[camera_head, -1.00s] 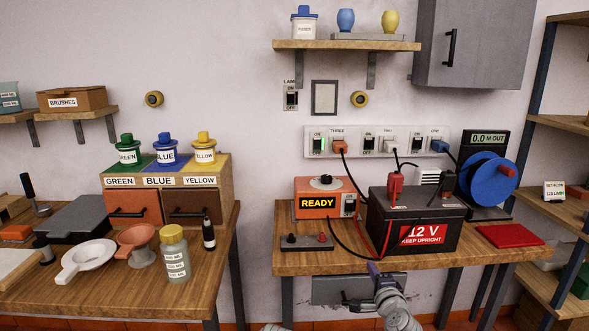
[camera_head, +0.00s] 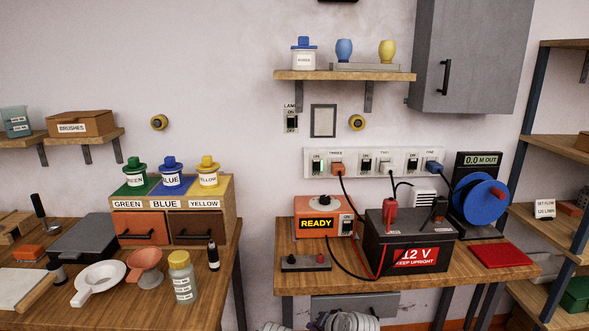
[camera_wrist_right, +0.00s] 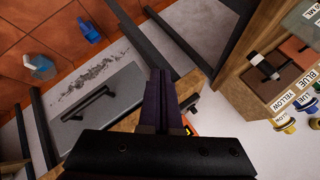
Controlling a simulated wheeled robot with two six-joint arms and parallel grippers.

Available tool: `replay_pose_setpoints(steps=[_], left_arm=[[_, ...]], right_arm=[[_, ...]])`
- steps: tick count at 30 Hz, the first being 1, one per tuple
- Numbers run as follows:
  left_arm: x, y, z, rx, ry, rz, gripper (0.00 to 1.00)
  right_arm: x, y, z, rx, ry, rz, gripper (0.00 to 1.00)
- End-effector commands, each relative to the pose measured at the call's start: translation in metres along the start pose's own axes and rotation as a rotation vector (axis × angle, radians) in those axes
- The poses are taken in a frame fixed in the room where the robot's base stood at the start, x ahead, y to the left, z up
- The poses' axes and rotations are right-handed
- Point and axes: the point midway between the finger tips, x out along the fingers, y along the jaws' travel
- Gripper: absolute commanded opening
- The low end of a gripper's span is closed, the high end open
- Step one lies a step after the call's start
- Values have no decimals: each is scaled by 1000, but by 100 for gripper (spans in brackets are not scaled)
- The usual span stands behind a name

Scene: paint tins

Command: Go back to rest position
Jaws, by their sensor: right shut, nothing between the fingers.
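My right arm shows at the bottom edge of the head view, below the front edge of the right bench (camera_head: 400,281); its fingers are hardly visible there. In the right wrist view my right gripper (camera_wrist_right: 162,80) has its dark fingers together with nothing between them. It hangs near the gap between the two benches. My left gripper is not in the head view.
The orange READY box (camera_head: 323,219) and the 12 V battery (camera_head: 412,243) stand on the right bench, with a grey drawer (camera_head: 352,307) under it. The left bench (camera_head: 215,290) holds a jar (camera_head: 182,275), a funnel (camera_head: 145,262) and the paint tin stand (camera_head: 232,208).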

Motion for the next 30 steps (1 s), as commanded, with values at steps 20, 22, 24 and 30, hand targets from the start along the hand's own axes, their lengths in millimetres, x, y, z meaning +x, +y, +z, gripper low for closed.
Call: replay_pose_setpoints(steps=[20, 22, 24, 30], left_arm=[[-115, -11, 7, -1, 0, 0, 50], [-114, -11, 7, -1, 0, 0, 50], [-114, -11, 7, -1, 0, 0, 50], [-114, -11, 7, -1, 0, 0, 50]], right_arm=[[-141, 11, 102, -754, -701, 567, 0], [-140, 11, 102, -753, -701, 567, 0], [-140, 11, 102, -752, -700, 566, 0], [-140, 11, 102, -750, -699, 565, 0]])
